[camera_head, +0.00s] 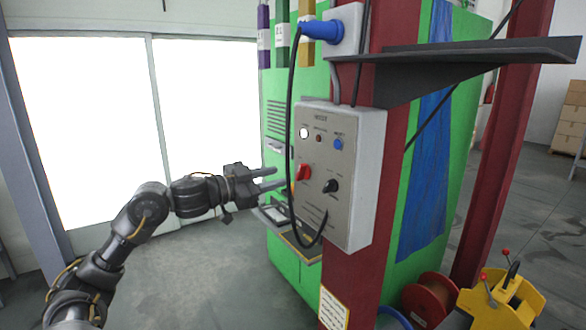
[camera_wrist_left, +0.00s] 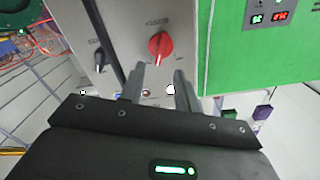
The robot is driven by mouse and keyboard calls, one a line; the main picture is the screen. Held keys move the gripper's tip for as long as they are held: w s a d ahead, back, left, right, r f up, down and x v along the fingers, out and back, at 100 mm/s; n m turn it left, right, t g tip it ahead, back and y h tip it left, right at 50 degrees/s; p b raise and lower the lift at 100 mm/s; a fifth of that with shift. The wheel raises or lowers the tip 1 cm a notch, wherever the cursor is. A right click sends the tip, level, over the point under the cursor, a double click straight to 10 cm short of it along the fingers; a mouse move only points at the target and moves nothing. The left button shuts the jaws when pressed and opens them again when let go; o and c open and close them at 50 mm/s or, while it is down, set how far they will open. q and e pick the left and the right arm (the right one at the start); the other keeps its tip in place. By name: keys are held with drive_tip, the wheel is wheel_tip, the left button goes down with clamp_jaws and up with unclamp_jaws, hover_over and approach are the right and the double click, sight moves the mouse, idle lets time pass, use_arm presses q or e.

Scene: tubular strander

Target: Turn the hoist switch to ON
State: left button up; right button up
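The grey hoist control box (camera_head: 350,215) is mounted on a dark red post. Its face carries a red rotary switch (camera_head: 303,173), a black rotary knob (camera_head: 331,186), a white lamp (camera_head: 303,133) and a blue button (camera_head: 338,144). Labels are too small to read surely. My left gripper (camera_head: 280,177) is open and empty, just left of the red switch. In the left wrist view, the red switch (camera_wrist_left: 160,47) lies beyond the gap between the spread fingers (camera_wrist_left: 160,83), apart from them; the black knob (camera_wrist_left: 100,60) is left of it. My right gripper is not visible.
A black cable (camera_head: 290,120) loops from a blue plug (camera_head: 320,30) down in front of the box. A dark shelf bracket (camera_head: 450,55) juts out above it. A green cabinet (camera_head: 285,255) stands behind. A yellow device (camera_head: 505,300) and a spool (camera_head: 433,298) are at lower right.

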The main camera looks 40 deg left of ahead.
sight(298, 172)
use_arm(q)
drive_tip(key=p+x, duration=0.2)
drive_tip(key=x, duration=0.4)
drive_tip(key=shift+w, duration=0.35)
clamp_jaws()
